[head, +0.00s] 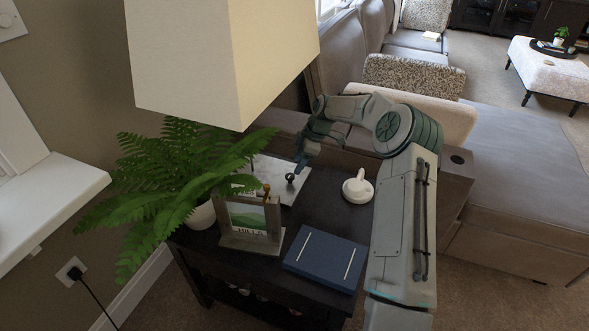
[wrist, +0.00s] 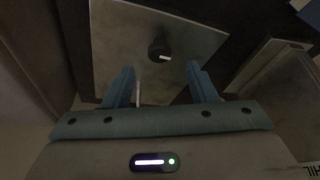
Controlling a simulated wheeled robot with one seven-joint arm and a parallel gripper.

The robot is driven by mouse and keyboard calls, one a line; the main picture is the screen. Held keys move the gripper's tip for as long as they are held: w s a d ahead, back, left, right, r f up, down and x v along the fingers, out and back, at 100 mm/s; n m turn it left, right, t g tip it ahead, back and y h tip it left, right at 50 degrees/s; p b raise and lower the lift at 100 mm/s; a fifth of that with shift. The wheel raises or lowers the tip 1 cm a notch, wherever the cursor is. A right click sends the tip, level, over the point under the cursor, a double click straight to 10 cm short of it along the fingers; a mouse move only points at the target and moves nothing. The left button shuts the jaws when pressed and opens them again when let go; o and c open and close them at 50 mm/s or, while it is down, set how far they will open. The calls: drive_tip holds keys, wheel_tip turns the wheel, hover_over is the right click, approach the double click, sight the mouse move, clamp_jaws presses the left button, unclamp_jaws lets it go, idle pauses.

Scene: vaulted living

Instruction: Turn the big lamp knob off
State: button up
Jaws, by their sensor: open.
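The big lamp has a large cream shade (head: 220,60) and a grey square base plate (head: 296,190) on the dark side table. A small round dark knob (head: 290,178) stands on the plate. In the wrist view, the knob (wrist: 159,49) sits on the plate (wrist: 120,45) with a pale mark on its side. My gripper (head: 301,165) is close to the knob in the head view. In the wrist view, my gripper (wrist: 164,78) has its two blue fingers spread apart, with the knob beyond the tips and roughly between them. Nothing is held.
A fern (head: 175,175), a framed picture (head: 250,220), a blue book (head: 325,258) and a white round object (head: 357,188) crowd the dark table (head: 330,215). A grey sofa (head: 520,165) stands right of it.

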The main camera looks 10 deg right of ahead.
drive_tip(key=v, duration=0.8)
drive_tip(key=shift+p, duration=0.45)
drive_tip(key=shift+s+r, duration=0.1)
